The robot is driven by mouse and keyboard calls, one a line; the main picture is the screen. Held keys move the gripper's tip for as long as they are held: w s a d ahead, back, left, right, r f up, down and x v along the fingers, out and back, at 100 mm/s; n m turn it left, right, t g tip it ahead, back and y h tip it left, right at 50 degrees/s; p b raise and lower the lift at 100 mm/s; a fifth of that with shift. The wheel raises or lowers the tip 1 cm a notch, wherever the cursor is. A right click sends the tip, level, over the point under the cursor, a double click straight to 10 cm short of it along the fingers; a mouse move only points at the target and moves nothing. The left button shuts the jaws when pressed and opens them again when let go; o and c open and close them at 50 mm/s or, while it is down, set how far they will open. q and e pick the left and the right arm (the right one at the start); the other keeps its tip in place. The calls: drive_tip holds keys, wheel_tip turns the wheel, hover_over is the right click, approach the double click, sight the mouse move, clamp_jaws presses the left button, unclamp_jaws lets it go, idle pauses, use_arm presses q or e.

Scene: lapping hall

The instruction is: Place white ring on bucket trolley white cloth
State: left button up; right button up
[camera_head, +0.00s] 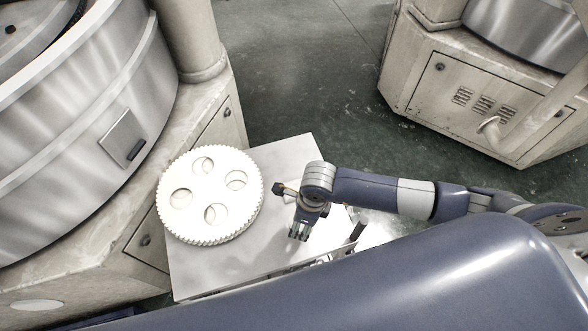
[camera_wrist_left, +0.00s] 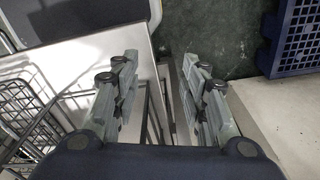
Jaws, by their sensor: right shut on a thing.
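My right gripper (camera_head: 299,231) is low over the right part of a pale trolley top (camera_head: 205,272), pointing down. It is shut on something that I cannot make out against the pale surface. No separate white ring shows clearly, and I cannot tell a white cloth from the pale top. A stack of white toothed discs (camera_head: 209,194) with round holes lies on the left part of the top, apart from the gripper. My left gripper (camera_wrist_left: 158,78) shows only in the left wrist view. Its fingers are spread and empty, above a metal edge and dark frame bars.
A large round steel machine (camera_head: 85,120) stands close on the left. A beige cabinet (camera_head: 465,95) stands at the upper right, with free green floor (camera_head: 310,70) between. The left wrist view shows a wire basket (camera_wrist_left: 25,115) at left and a blue crate (camera_wrist_left: 298,38) at upper right.

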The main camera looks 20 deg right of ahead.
drive_tip(key=w, duration=0.1)
drive_tip(key=w+d, duration=0.1)
drive_tip(key=shift+w+r, duration=0.1)
drive_tip(key=shift+w, duration=0.3)
drive_tip(key=b, duration=0.6)
hover_over(297, 187)
drive_tip(key=shift+s+d+f, duration=0.1)
drive_tip(key=shift+s+f, duration=0.2)
drive_tip(key=shift+f, duration=0.55)
drive_tip(key=shift+w+d+r, duration=0.1)
drive_tip(key=shift+w, duration=0.2)
drive_tip(key=shift+r, duration=0.1)
drive_tip(key=shift+s+f, duration=0.15)
drive_tip(key=shift+f, duration=0.15)
wheel_tip(297, 187, down, 2)
drive_tip(key=shift+f+b, duration=0.25)
drive_tip(key=shift+b, duration=0.65)
drive_tip(key=shift+f, duration=0.2)
use_arm(q)
wheel_tip(297, 187, down, 8)
drive_tip(key=shift+s+r, duration=0.2)
drive_tip(key=shift+s, duration=0.25)
use_arm(e)
drive_tip(key=shift+r, duration=0.1)
